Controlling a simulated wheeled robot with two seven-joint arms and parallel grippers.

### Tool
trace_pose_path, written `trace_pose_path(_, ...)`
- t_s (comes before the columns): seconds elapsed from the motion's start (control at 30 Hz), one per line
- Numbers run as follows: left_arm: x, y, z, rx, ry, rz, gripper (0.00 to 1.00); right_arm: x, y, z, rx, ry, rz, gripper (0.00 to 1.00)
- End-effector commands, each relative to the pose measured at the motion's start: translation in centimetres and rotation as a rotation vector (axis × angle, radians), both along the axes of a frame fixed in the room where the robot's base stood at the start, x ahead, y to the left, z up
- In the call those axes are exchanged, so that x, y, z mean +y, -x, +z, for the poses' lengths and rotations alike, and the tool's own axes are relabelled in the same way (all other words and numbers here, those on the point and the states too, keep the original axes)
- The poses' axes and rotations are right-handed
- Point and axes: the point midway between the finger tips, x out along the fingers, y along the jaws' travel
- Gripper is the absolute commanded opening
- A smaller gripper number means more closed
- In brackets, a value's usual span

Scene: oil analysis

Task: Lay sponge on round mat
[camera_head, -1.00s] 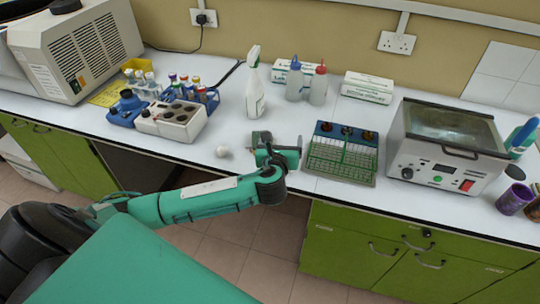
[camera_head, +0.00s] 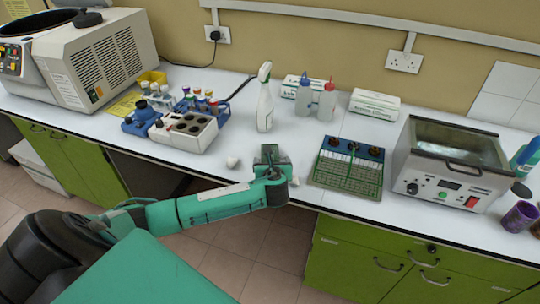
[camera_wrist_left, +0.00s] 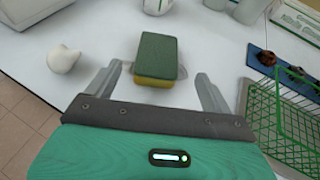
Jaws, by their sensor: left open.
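The sponge (camera_wrist_left: 158,55), green on top and yellow below, lies on the white bench in the left wrist view. My left gripper (camera_wrist_left: 160,74) is open, with one finger on each side of the sponge's near end. Gaps show between both fingers and the sponge. In the head view my left gripper (camera_head: 270,154) is over the bench's front part, left of the green rack, and the sponge is hard to tell apart from it. My right gripper is not in view.
A small white bulb (camera_wrist_left: 64,58) lies left of the sponge. A green wire rack (camera_head: 345,172) stands to the right, beside a white bath (camera_head: 448,160). A spray bottle (camera_head: 265,105) and wash bottles (camera_head: 327,101) stand behind. Clear bench surrounds the sponge.

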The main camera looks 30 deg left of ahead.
Motion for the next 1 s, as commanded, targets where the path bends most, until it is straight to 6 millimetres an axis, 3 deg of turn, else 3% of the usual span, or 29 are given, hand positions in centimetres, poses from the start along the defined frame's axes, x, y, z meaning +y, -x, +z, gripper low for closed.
trace_pose_path(0.4, 2.6, -3.0, -2.2, 0.001, -0.002, 0.000, 0.85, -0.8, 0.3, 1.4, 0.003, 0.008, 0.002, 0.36)
trace_pose_path(0.73, 2.8, -3.4, -2.5, 0.001, 0.000, 0.000, 0.85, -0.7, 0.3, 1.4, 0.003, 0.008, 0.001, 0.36)
trace_pose_path(0.9, 2.8, -3.4, -2.5, 0.002, -0.001, -0.001, 0.51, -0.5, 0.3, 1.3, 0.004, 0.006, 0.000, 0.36)
trace_pose_path(1.0, 2.8, -3.4, -2.5, 0.002, -0.001, -0.001, 0.37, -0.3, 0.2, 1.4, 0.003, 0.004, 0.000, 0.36)
